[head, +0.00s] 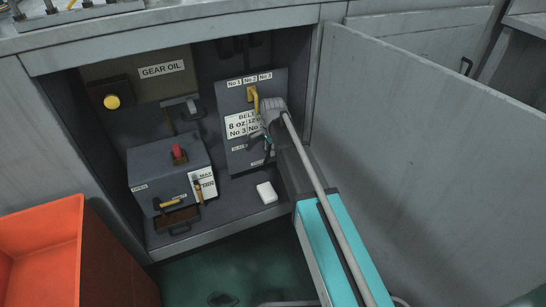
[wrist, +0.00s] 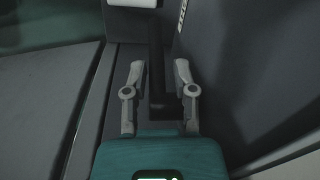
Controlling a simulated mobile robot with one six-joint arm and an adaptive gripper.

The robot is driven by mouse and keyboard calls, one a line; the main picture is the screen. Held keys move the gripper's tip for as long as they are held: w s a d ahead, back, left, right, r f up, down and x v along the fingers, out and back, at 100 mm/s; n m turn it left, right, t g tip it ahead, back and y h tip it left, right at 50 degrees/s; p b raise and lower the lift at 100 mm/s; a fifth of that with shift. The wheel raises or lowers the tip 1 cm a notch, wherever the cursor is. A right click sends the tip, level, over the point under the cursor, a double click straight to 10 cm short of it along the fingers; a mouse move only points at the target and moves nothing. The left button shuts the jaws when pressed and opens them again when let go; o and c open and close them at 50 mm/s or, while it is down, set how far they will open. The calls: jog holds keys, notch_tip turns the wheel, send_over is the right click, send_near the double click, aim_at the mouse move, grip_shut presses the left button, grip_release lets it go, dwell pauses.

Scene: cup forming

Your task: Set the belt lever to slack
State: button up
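The grey belt panel (head: 233,165) stands tilted inside the open cabinet, with a white sheet headed "BELT" and small labels too small to read. A yellow lever (head: 253,96) points down from its top, under the labels No 1, No 2 and No 3. My gripper (head: 267,143) is at the panel's right side, below this lever; my arm hides part of the panel. In the wrist view my gripper (wrist: 159,78) is open, with a dark bar (wrist: 156,60) between its fingers, apart from both. The bar looks like a lever handle, but I cannot tell its setting.
A grey box (head: 160,165) with a red knob stands left of the panel. A white block (head: 266,193) lies on the cabinet floor. The open cabinet door (head: 420,120) fills the right. An orange bin (head: 70,250) stands at lower left.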

jog(key=shift+w+f+b, duration=0.1)
jog(key=shift+f+b, duration=0.65)
jog(key=shift+f, duration=0.25)
jog(key=shift+a, duration=0.1)
grip_shut()
